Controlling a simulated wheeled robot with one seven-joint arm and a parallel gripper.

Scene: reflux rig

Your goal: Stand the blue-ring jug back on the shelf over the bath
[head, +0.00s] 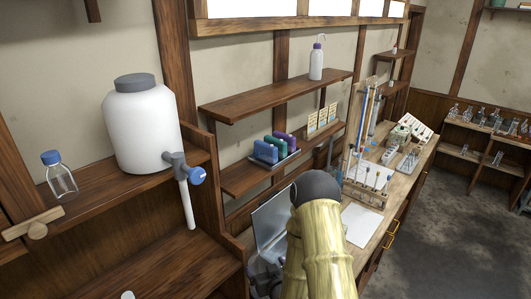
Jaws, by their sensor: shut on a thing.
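I cannot make out a blue-ring jug in the head view. My bamboo-coloured arm with a dark round joint rises at the bottom centre and hides part of the bench. My gripper and whatever it holds do not show clearly. A wooden wall shelf (285,93) carries a white wash bottle with a purple cap (317,62) and has bare room to the left of it. A lower shelf (240,180) bears blue and purple boxes on a tray. I cannot tell which shelf is the one over the bath, and no bath is clearly seen.
A white carboy (141,125) with a blue-handled tap (197,176) and a blue-capped clear bottle (59,177) stand on the left shelf. The bench (384,226) holds glassware racks and a white sheet (361,226). Open floor (450,240) lies at right.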

